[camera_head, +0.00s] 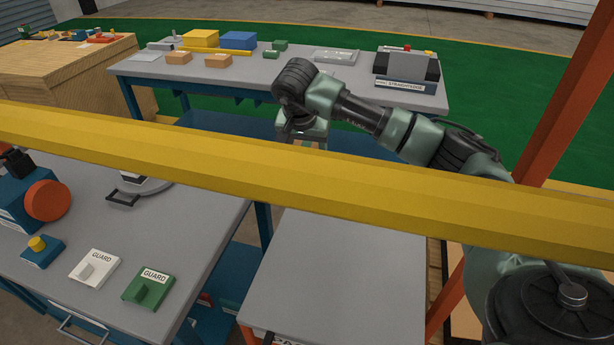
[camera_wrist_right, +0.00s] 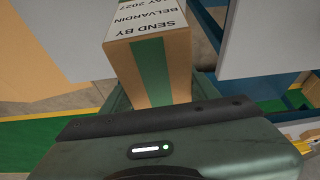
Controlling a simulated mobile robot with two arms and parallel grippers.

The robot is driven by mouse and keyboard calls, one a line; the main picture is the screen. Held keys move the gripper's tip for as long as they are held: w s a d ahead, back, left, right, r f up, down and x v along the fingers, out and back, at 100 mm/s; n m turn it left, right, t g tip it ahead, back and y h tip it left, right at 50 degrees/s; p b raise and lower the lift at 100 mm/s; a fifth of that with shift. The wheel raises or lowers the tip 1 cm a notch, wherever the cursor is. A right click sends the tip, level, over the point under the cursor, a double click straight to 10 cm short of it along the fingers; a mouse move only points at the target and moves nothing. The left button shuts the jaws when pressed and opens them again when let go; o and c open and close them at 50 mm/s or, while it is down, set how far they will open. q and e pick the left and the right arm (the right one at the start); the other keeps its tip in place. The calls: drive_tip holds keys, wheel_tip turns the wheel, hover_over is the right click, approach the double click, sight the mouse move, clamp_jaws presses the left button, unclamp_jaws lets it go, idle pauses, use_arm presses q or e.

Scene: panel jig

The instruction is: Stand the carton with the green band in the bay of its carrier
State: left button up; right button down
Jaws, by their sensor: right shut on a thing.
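The carton with the green band (camera_wrist_right: 152,68) is in the right wrist view, brown with a white printed label on the face at the top of the picture. My right gripper (camera_wrist_right: 162,97) is shut on it, a finger on each side. In the head view my right arm reaches in from the right, and the right gripper (camera_head: 304,134) points down behind a yellow beam. The beam hides most of what is below it, and I cannot make out the carton clearly there. I cannot identify the carrier or its bay in either view. My left gripper is not in view.
The yellow beam (camera_head: 330,180) crosses the whole head view in front of my right arm. A bare grey tabletop (camera_head: 335,280) lies below it. A left bench holds a green guard block (camera_head: 148,287) and a white one (camera_head: 95,267). A far bench (camera_head: 290,68) carries several boxes.

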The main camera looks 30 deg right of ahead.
sight(307, 143)
drive_tip(key=shift+r, duration=1.8)
drive_tip(key=s+a+f+n+t+y, duration=0.1)
drive_tip(key=s+a+f+n+y, duration=0.2)
drive_tip(key=s+a+n, duration=0.6)
drive_tip(key=s+a+f, duration=0.1)
drive_tip(key=s+a, duration=0.5)
drive_tip(key=a, duration=0.3)
drive_tip(key=shift+s+a, duration=0.2)
drive_tip(key=shift+a, duration=0.15)
